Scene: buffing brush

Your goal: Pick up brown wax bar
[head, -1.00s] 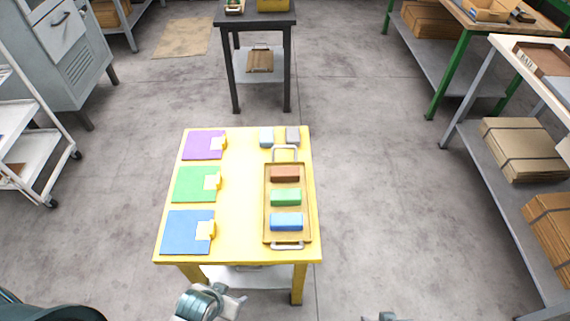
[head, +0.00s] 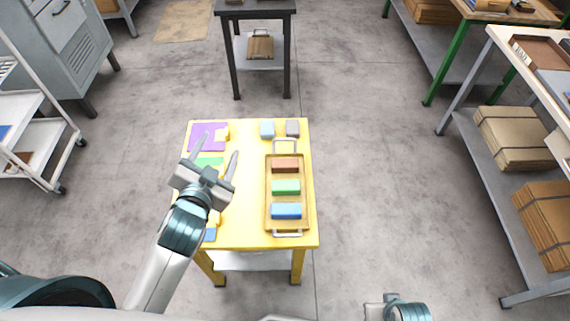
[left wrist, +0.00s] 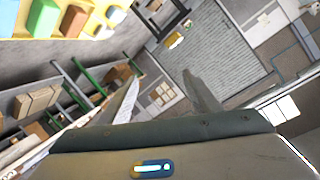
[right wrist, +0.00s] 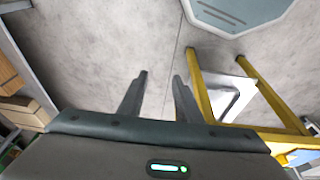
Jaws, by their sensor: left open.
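The brown wax bar (head: 285,164) lies at the far end of a wooden tray (head: 270,222) on the yellow table, beyond a green bar (head: 285,187) and a blue bar (head: 286,210). It also shows at the top left of the left wrist view (left wrist: 73,20). My left gripper (head: 218,144) is open and empty, above the table's left side and left of the tray, apart from the bar. My right gripper is at the bottom edge of the head view, in front of the table; its fingers stand apart and empty in the right wrist view (right wrist: 160,76).
Purple (head: 204,132) and green mats are partly hidden under my left gripper. Two grey blocks (head: 267,128) stand beyond the tray. The tray has metal handles at both ends. A dark table (head: 233,60) stands behind; shelves (head: 470,150) are at the right, with clear floor between.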

